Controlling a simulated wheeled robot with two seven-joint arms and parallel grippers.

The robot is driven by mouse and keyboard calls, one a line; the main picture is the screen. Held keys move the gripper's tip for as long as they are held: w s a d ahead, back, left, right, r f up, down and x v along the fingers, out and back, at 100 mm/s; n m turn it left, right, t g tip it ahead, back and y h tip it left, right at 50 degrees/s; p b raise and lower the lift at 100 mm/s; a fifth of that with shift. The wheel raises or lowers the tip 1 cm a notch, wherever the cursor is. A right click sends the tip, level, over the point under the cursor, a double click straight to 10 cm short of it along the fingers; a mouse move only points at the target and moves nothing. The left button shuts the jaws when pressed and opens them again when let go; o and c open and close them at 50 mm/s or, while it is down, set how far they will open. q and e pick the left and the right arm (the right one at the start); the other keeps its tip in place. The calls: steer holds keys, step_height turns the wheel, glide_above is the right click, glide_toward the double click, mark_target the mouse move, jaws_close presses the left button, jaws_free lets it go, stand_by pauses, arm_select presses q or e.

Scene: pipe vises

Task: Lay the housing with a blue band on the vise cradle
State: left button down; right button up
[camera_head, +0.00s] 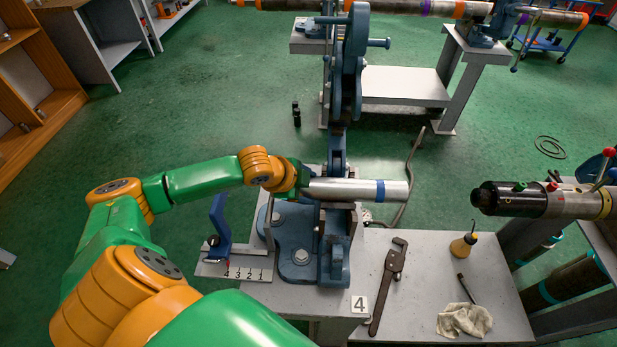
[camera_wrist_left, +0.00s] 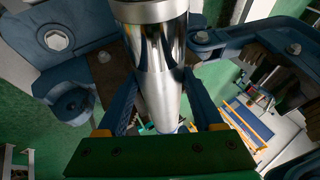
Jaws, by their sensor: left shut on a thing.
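The housing (camera_head: 345,190) is a shiny silver cylinder with a blue band (camera_head: 381,191) near its right end. My left gripper (camera_head: 303,182) is shut on its left end and holds it roughly level across the blue vise (camera_head: 298,258). The housing crosses just over the cradle (camera_head: 338,217) between the vise's uprights; I cannot tell whether it touches. In the left wrist view, the housing (camera_wrist_left: 160,75) runs between the two fingers (camera_wrist_left: 165,108), with vise parts on both sides. My right gripper is not in view.
A blue stop on a numbered scale (camera_head: 237,271) stands left of the vise. The grey bench (camera_head: 420,260) holds a pipe wrench (camera_head: 388,285), an oil can (camera_head: 463,245) and a rag (camera_head: 464,320). A dark-ended pipe (camera_head: 515,199) juts in from the right. The vise's tall frame (camera_head: 350,65) rises behind.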

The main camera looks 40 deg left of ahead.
arm_select(q)
steer(key=shift+f, duration=0.4)
stand_by(0.3)
steer(key=shift+c, duration=1)
jaws_free()
steer(key=shift+o, duration=1)
steer(key=shift+s, duration=0.1)
steer(key=v, duration=0.7)
steer(key=shift+b, duration=0.4)
